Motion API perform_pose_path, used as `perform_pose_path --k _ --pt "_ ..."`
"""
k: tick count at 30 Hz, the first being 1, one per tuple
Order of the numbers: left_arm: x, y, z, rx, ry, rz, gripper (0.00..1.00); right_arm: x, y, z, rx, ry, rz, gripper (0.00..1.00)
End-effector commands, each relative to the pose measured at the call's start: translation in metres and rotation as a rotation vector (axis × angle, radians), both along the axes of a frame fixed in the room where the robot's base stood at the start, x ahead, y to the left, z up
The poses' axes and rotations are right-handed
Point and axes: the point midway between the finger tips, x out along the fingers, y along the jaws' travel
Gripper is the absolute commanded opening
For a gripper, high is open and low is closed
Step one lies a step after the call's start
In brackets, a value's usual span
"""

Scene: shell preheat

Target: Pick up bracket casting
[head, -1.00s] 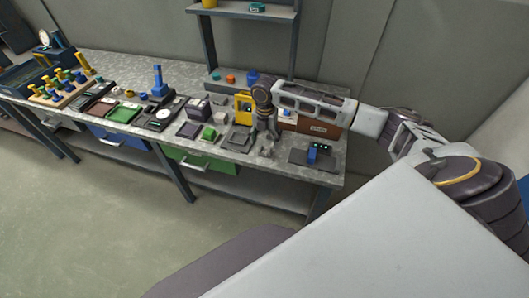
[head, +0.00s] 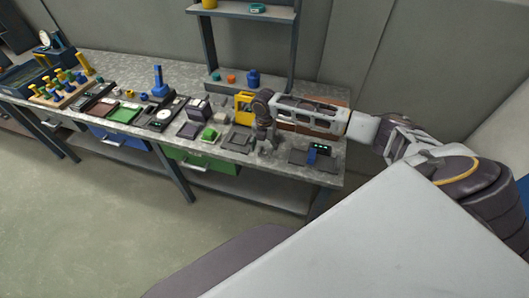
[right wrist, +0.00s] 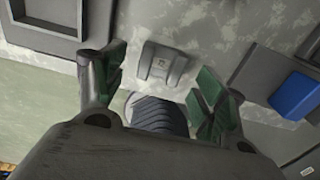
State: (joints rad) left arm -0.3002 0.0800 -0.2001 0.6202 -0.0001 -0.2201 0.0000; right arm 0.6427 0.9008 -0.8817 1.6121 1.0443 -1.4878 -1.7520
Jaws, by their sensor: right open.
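The bracket casting (right wrist: 162,64) is a small grey block with raised sides and a mark in its middle. It lies on the worktop near the front edge. In the right wrist view it sits between the two green-padded fingers of my right gripper (right wrist: 160,72), with gaps on both sides. The fingers are open and hold nothing. In the head view my right gripper (head: 267,137) points down over the right part of the bench, and the casting is mostly hidden by it. My left gripper is in neither view.
A dark plate with a blue block (head: 312,154) lies right of the gripper. A dark grey tray (head: 238,140) lies left, with a yellow frame (head: 243,107) behind. A shelf post (head: 209,45) stands at the back. The worktop's front edge is close to the casting.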

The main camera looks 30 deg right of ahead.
Motion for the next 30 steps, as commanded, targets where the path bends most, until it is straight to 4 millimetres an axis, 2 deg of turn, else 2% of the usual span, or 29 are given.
perform_pose_path --k 6,21,30 --pt "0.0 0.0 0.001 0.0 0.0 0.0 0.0 -0.001 0.0 -0.017 -0.001 0.001 0.001 0.71" --pt "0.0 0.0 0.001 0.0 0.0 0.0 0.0 -0.001 0.0 -0.018 -0.001 0.0 0.001 0.7" --pt "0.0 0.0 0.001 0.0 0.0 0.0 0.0 -0.001 0.0 -0.018 -0.001 0.0 0.001 0.32"
